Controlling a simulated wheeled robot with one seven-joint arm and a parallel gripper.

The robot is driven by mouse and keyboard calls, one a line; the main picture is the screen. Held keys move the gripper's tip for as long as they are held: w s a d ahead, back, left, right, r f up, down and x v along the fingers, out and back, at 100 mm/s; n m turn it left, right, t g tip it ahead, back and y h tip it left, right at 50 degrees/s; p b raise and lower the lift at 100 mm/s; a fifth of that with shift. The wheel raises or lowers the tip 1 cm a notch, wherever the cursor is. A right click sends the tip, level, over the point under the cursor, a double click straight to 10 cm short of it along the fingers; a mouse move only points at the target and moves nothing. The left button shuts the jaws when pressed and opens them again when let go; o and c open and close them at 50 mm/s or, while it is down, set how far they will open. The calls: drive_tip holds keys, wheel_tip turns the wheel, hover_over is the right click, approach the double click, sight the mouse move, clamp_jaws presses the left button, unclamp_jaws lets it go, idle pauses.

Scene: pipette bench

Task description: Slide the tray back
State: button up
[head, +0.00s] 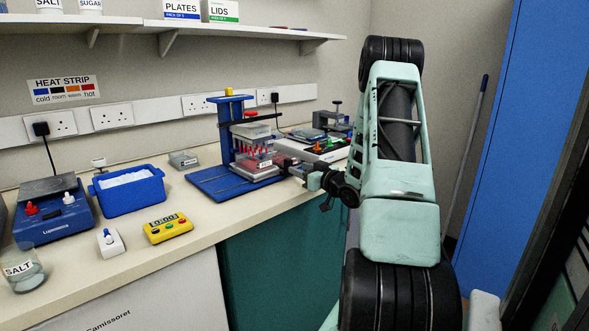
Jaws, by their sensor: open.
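A blue pipette stand (224,140) stands on the bench with a blue base plate (210,184). On the base sits a pinkish tray (246,172) with a small white label, under a row of red tips (250,152) and a grey block. My gripper (286,164) reaches in from the right, at the tray's right side, with its fingers level with the tray. It is open. Whether a finger touches the tray is too small to tell. My arm and gripper hide part of the bench to the right.
Left of the stand are a blue ice tub (127,190), a yellow timer (168,228), a small clear box (183,159) and a white switch box (111,242). Other devices (325,143) stand behind my gripper. The bench front by the stand is clear.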

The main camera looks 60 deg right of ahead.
drive_tip(key=b+v, duration=0.1)
drive_tip(key=v, duration=1.2)
drive_tip(key=shift+d, duration=0.1)
